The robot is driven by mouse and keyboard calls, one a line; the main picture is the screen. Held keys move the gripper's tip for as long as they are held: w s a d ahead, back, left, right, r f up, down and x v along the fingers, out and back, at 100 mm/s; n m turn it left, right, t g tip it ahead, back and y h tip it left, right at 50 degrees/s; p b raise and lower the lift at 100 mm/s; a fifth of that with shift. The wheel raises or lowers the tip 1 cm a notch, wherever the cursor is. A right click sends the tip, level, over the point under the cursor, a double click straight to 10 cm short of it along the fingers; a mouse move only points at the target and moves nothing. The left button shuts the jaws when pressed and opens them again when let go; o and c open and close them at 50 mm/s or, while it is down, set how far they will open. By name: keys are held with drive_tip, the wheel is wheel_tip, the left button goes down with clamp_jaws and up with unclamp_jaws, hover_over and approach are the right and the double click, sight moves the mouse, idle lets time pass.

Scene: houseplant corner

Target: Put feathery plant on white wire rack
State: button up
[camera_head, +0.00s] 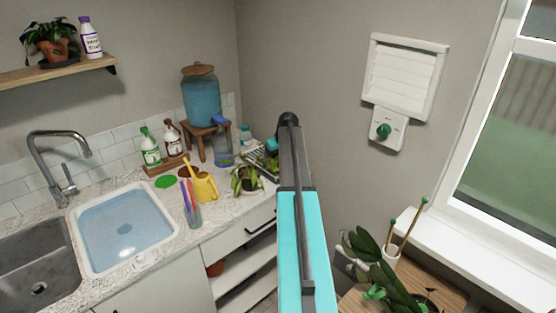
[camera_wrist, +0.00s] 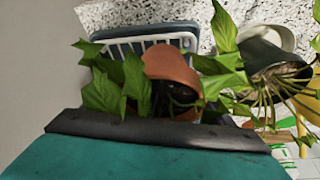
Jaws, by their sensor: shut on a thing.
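My gripper (camera_head: 271,145) is over the back right of the counter, largely behind my own arm. In the wrist view the dark edge of my gripper (camera_wrist: 160,128) lies against a plant in a terracotta pot (camera_wrist: 172,66), and the jaws are shut on it. Its visible leaves (camera_wrist: 103,95) look broad and pointed rather than feathery. A white wire rack (camera_wrist: 122,46) in a grey tray lies behind the pot; whether they touch I cannot tell. In the head view the rack (camera_head: 260,161) shows beside my gripper, partly hidden.
A trailing plant in a dark-lined white pot (camera_wrist: 262,58) stands close beside the rack. A yellow watering can (camera_head: 204,186), spray bottles (camera_head: 150,148) and a blue dispenser (camera_head: 201,100) crowd the counter. The wall is close behind the rack.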

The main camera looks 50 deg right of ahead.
drive_tip(key=shift+f, duration=0.1)
drive_tip(key=o, duration=1.6)
drive_tip(key=shift+b+v, duration=2.1)
drive_tip(key=shift+v, duration=4.05)
drive_tip(key=shift+w, duration=0.1)
